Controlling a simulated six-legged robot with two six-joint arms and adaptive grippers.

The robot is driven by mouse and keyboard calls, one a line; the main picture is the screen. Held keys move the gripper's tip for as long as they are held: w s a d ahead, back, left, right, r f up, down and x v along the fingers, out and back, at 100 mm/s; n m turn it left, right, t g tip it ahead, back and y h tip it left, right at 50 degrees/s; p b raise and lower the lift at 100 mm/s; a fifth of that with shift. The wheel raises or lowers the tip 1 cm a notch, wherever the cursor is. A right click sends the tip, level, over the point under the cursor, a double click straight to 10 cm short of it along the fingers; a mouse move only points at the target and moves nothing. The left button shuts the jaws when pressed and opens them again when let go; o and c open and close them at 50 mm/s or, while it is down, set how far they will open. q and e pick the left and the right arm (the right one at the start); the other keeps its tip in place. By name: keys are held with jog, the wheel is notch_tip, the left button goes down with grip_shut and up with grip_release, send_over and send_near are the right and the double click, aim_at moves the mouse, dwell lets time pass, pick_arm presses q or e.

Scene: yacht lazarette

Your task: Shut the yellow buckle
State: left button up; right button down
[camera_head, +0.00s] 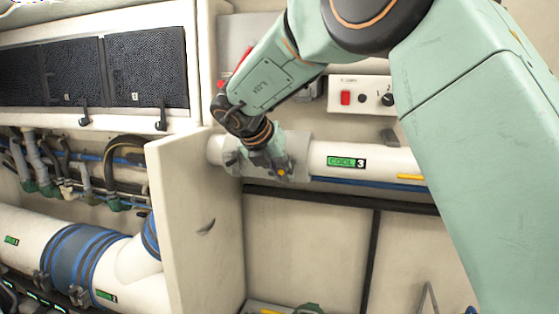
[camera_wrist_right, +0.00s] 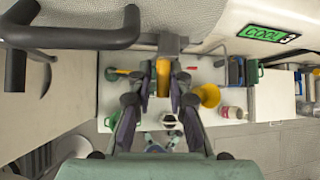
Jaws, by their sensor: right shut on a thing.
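The yellow buckle (camera_head: 281,173) shows as a small yellow spot at the lower front of a grey sleeve (camera_head: 297,147) around the white pipe (camera_head: 385,160) marked COOL 3. In the right wrist view the yellow buckle (camera_wrist_right: 163,78) sits between my fingertips. My right gripper (camera_head: 270,163) is shut on it, close against the sleeve. The fingers hide part of the buckle, so I cannot tell whether it is latched. My left gripper is not in view.
A pale upright panel (camera_head: 195,220) stands just left of the pipe end. A control box with a red switch (camera_head: 345,97) is above the pipe. In the wrist view a black bar handle (camera_wrist_right: 75,38) is at upper left, and a yellow funnel (camera_wrist_right: 209,95) lies beyond my fingers.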

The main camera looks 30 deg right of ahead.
jog(key=shift+w+d+r+g+y+p, duration=0.15)
jog(key=shift+d+r+g+y+p, duration=0.1)
jog(key=shift+r+g+y+p, duration=0.15)
dwell(0.3)
jog(key=c, duration=1.6)
grip_release()
jog(key=shift+o, duration=1.2)
jog(key=shift+d, duration=0.25)
jog(key=shift+f, duration=0.1)
jog(key=shift+a, duration=0.15)
